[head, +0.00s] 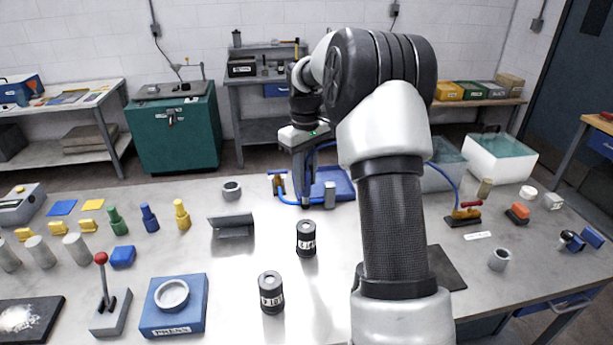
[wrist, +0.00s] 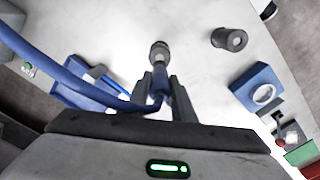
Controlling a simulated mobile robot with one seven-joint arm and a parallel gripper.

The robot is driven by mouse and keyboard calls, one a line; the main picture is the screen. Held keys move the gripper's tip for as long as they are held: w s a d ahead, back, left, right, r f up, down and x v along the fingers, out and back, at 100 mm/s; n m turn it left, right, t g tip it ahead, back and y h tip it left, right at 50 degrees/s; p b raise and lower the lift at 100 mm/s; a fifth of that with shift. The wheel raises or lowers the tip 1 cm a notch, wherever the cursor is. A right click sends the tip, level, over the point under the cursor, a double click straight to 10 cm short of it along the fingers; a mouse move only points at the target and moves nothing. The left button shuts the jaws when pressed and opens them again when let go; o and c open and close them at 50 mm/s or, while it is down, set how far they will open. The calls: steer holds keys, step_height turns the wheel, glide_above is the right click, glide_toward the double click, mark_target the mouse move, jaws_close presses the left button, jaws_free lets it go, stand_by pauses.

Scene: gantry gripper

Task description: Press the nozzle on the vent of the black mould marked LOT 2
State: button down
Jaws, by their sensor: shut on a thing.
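My gripper (head: 305,200) is shut on the blue nozzle (wrist: 160,88), which has a blue hose (wrist: 100,94) attached. In the head view it hangs above and slightly behind one black mould (head: 306,240). A second black mould (head: 271,293) stands nearer, to the front left, and shows in the wrist view (wrist: 230,39). Both are upright with white labels that look turned over; I cannot read their lot numbers for certain. In the wrist view a grey round piece lies past the fingertips, in line with the nozzle. Whether the nozzle touches a mould, I cannot tell.
A blue press block (head: 174,306) and a red-knobbed lever (head: 105,297) stand at the front left. A grey angled bracket (head: 232,229) is left of the moulds. A blue tray (head: 340,180) lies behind the gripper. Bare table surrounds the moulds.

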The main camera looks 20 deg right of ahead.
mark_target(306, 198)
steer(key=shift+d+f+b, duration=0.1)
steer(key=shift+f+b, duration=1.55)
steer(key=shift+f, duration=1.3)
steer(key=shift+s+f, duration=0.1)
steer(key=shift+f, duration=0.5)
step_height(306, 198, up, 5)
steer(key=p, duration=0.3)
steer(key=shift+r+p, duration=0.15)
steer(key=shift+p, duration=0.25)
steer(key=shift+r, duration=0.95)
steer(key=shift+f, duration=0.1)
